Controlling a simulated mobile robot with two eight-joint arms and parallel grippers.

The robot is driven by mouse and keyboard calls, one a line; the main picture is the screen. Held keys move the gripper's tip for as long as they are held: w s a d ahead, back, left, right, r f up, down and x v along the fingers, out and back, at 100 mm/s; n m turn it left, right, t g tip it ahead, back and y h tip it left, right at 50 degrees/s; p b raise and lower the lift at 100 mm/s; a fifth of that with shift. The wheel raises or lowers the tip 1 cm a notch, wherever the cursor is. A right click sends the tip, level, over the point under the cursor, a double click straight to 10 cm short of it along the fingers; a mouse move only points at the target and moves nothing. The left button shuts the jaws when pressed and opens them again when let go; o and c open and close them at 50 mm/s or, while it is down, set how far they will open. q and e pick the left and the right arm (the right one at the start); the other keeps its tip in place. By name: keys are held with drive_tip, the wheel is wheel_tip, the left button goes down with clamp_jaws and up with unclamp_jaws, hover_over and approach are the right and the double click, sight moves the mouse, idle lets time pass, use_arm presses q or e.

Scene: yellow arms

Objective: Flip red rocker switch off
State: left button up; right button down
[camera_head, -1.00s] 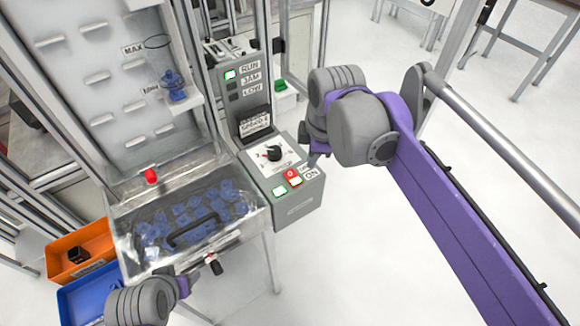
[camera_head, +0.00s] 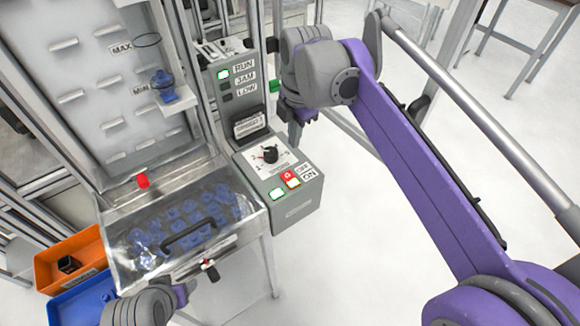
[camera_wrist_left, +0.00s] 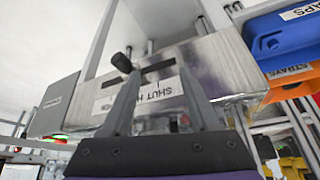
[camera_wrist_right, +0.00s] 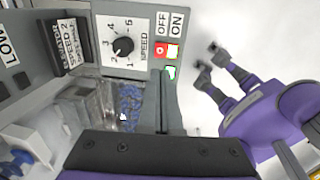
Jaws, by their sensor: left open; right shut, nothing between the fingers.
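The red rocker switch (camera_head: 288,175) sits on the grey control panel (camera_head: 300,205), beside the OFF and ON labels. Bright green-edged pieces are next to it. It also shows in the right wrist view (camera_wrist_right: 160,50), with its tilt too small to tell. My right gripper (camera_head: 294,130) is beyond the switch and above the panel, apart from the switch. In the right wrist view its fingers (camera_wrist_right: 166,95) are together and empty. My left gripper (camera_wrist_left: 158,80) is open, its fingers apart before the metal tray front. In the head view it is low left, partly hidden.
A clear-lidded hopper (camera_head: 235,240) with blue parts stands left of the panel. A black speed knob (camera_head: 270,154) is above the switch. An orange bin (camera_head: 45,270) and a blue bin (camera_head: 70,312) are at lower left. Open floor lies right of the panel.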

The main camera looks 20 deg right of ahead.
sight(289, 174)
drive_tip(key=f, duration=0.4)
drive_tip(key=w+f, duration=0.1)
drive_tip(key=f, duration=0.7)
drive_tip(key=shift+w+a+f+b, duration=0.2)
drive_tip(key=shift+a+f+b, duration=0.05)
drive_tip(key=shift+f+b, duration=0.15)
drive_tip(key=shift+r, duration=0.1)
